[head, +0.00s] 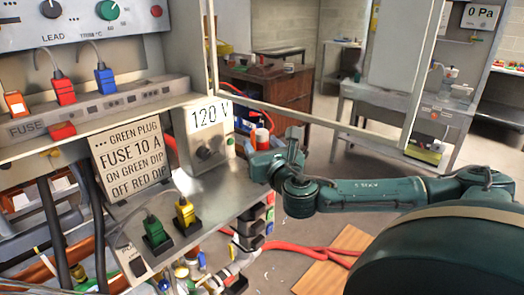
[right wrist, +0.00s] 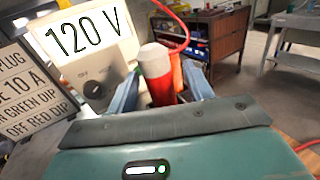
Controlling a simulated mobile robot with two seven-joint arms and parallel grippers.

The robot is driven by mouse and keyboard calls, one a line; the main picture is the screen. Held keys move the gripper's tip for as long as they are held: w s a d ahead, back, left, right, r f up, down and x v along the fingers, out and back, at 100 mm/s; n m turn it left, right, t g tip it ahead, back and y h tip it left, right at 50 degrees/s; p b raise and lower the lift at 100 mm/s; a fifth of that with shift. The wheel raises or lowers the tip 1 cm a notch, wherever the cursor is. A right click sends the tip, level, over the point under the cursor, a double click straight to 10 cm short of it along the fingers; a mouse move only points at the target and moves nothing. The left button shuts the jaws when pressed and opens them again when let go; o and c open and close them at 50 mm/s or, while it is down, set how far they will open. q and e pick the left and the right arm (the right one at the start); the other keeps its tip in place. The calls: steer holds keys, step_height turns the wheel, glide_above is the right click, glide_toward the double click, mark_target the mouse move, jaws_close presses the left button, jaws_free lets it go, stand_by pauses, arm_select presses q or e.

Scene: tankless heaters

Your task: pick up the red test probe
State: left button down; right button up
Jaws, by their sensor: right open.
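The red test probe, a red cylinder with a white cap, shows in the right wrist view (right wrist: 158,75). It stands upright between the two blue fingers of my right gripper (right wrist: 162,88), one on each side. The gripper is open, and I cannot tell whether either finger touches the probe. In the head view the probe (head: 262,137) is partly hidden behind my right gripper (head: 252,155), beside the 120 V box. The lower part of the probe is hidden in both views. My left gripper is not in view.
The 120 V dial box (head: 206,146) stands close to the left of my right gripper. A fuse sign (head: 131,155), a green plug (head: 155,231) and a yellow plug (head: 185,213) are further left. Red hose (head: 300,247) lies below.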

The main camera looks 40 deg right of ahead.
steer(key=shift+w+d, duration=0.1)
steer(key=shift+w, duration=0.15)
steer(key=shift+c, duration=0.4)
steer(key=c, duration=1)
